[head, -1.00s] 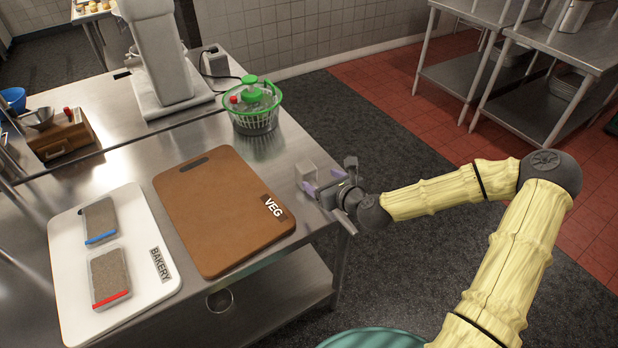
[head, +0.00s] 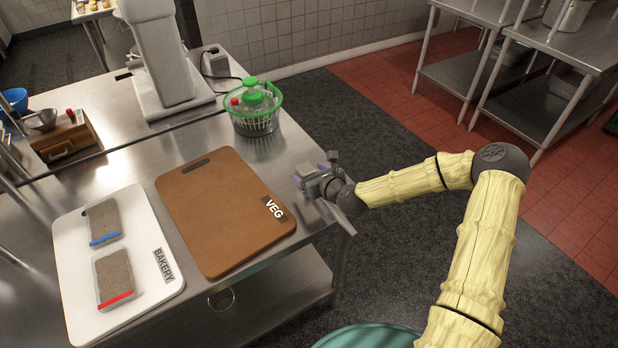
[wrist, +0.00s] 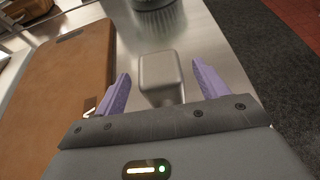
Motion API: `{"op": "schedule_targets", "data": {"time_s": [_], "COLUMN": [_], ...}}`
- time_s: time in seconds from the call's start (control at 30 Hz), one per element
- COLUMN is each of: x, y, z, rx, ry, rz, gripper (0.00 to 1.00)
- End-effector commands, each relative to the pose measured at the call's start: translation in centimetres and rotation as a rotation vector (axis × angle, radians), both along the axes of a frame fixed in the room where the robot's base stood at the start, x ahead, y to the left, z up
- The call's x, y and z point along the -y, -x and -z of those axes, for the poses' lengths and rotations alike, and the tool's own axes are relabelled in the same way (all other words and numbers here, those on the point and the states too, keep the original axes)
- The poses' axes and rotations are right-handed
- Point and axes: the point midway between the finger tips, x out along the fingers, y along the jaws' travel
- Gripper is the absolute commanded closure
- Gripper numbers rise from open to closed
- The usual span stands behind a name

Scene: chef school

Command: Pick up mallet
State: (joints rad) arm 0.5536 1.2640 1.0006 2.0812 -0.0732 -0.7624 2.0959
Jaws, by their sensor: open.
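The mallet (wrist: 160,70) shows in the wrist view as a grey metal block on the steel table, between the two purple fingers. Its handle cannot be made out. My gripper (wrist: 161,76) is open, with one finger to either side of the block and a gap visible on both sides. In the head view my gripper (head: 309,174) is over the right edge of the table, right of the brown board, and it hides the mallet.
A brown VEG cutting board (head: 215,215) lies close left of my gripper. A white BAKERY board (head: 150,290) with two grey blocks lies farther left. A green-lidded salad spinner (head: 254,110) stands behind. The table's right edge is close.

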Motion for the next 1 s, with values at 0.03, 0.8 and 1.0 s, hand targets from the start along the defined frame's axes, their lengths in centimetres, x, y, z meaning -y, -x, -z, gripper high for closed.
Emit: {"op": "schedule_targets", "data": {"time_s": [0.03,0.8,1.0], "x": [-0.11,-0.10,-0.11], "y": [-0.19,-0.18,-0.21], "z": [0.05,0.12,0.03], "rx": [0.000,0.000,0.002], "ry": [0.000,0.000,0.000], "rz": [0.000,0.000,0.000], "gripper": [0.27,0.76,0.92]}}
